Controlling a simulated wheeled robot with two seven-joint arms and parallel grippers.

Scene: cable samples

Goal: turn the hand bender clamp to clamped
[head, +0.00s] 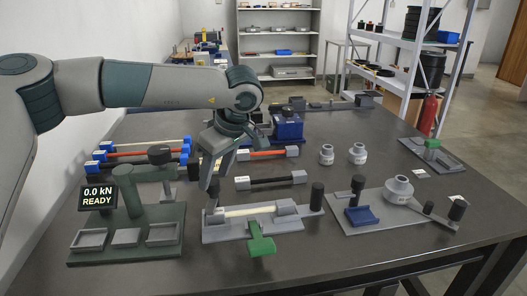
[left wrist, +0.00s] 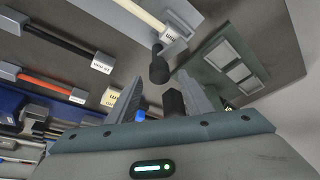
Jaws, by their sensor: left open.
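My left gripper (head: 211,197) is open and points down at the left end of a grey fixture (head: 225,233) that holds a pale cable sample (head: 250,211). In the left wrist view a black knob (left wrist: 158,66) stands near the fixture's end, beyond my open fingers (left wrist: 160,98), apart from them as far as I can tell. The fixture has a green handle (head: 262,246) at its front and a black upright grip (head: 317,192) at its right. A second plate (head: 345,220) at the right carries a round grey die. No label shows which is the hand bender clamp. My right gripper is out of view.
A green-based tester (head: 115,255) with a "0.0 kN READY" display (head: 99,196) stands at the left. Cable samples with red (head: 262,154) and black (head: 272,181) middles lie behind the fixture. Two grey fittings (head: 357,153) stand beyond. The table's front edge is clear.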

